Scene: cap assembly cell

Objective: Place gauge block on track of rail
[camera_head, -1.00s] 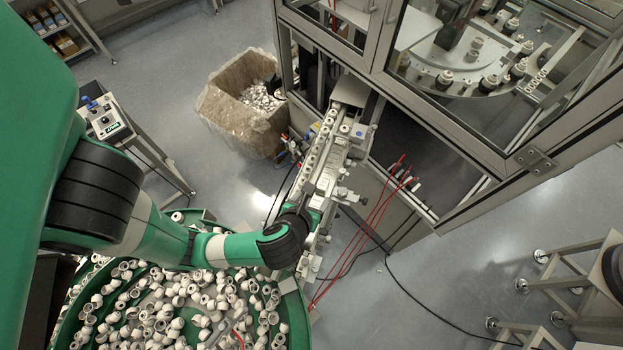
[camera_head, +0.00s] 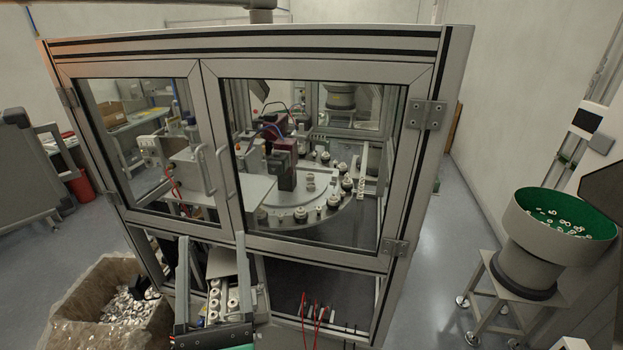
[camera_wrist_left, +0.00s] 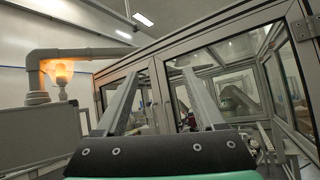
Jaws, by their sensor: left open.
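My left gripper (camera_head: 212,240) is at the bottom left of the head view, its two grey fingers spread wide and pointing up in the picture. Nothing is held between them. The end of the rail (camera_head: 222,262), with pale caps in its tracks, shows between and behind the fingers; the gripper hides part of it. Whether they touch cannot be told. In the left wrist view the open fingers of the left gripper (camera_wrist_left: 159,74) point toward the glazed cabinet, with empty space between them. I cannot make out the gauge block in either view. My right gripper is not in view.
A large framed cabinet (camera_head: 250,48) with glass doors encloses a round indexing table (camera_head: 300,213). A bin (camera_head: 75,334) of white parts stands at lower left. Red tubes (camera_head: 317,312) rise right of the rail. A feeder bowl (camera_head: 545,245) stands on the right.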

